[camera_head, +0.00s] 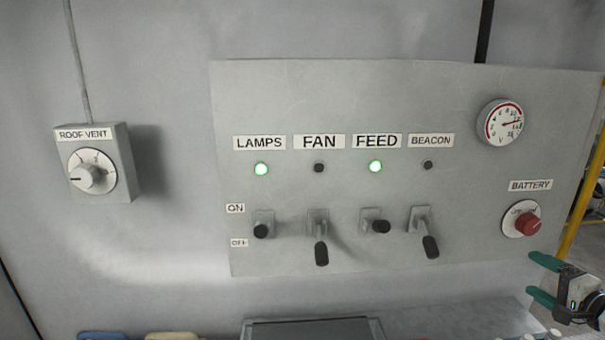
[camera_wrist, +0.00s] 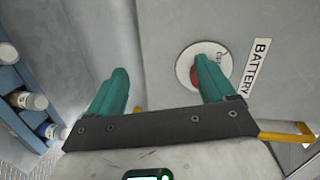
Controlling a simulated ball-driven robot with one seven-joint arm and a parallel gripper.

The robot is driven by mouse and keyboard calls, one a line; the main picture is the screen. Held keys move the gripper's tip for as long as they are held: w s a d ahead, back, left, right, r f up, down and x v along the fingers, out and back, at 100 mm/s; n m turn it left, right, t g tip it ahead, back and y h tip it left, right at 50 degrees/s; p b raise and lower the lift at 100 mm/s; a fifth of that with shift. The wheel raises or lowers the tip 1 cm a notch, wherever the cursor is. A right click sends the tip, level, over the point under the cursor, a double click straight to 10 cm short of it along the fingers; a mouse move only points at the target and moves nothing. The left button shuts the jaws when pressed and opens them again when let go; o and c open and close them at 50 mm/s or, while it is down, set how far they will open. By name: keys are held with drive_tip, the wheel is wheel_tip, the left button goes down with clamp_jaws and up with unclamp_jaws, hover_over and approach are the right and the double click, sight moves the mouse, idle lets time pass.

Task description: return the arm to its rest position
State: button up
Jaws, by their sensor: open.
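My gripper (camera_head: 536,277) is at the lower right of the head view, below and to the right of the red battery knob (camera_head: 527,223). Its two green fingers are apart and nothing is between them. In the wrist view, my gripper (camera_wrist: 160,72) has its right finger in front of part of the red battery knob (camera_wrist: 190,99). From these views I cannot tell how far the finger is from the knob, but in the head view they appear apart.
The grey switch panel (camera_head: 350,100) has lit green lights under LAMPS and FEED; FAN and BEACON lights are dark. A roof vent dial (camera_head: 88,178) is at left. Blue shelving with bottles (camera_wrist: 38,102) stands left in the wrist view. A yellow post (camera_head: 582,190) stands at right.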

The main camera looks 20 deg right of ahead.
drive_tip(key=s+a+f+n+g+y, duration=0.25)
drive_tip(key=a+f+n+g, duration=0.2)
drive_tip(key=a+f, duration=0.55)
drive_tip(key=s+a+f+n+g+y, duration=0.1)
drive_tip(key=s+a+f+n+g, duration=0.2)
drive_tip(key=a+f+n, duration=0.7)
drive_tip(key=s+a+f+n+g, duration=0.1)
drive_tip(key=s+a+f+g, duration=0.1)
drive_tip(key=s+a, duration=0.7)
drive_tip(key=s+a+f+n+g+h, duration=0.1)
drive_tip(key=s+a+f+n+g, duration=0.1)
drive_tip(key=s+a+g, duration=0.3)
drive_tip(key=s+a, duration=0.4)
drive_tip(key=s, duration=0.2)
drive_tip(key=shift+s, duration=0.2)
drive_tip(key=shift+w, duration=0.1)
drive_tip(key=shift+c, duration=0.4)
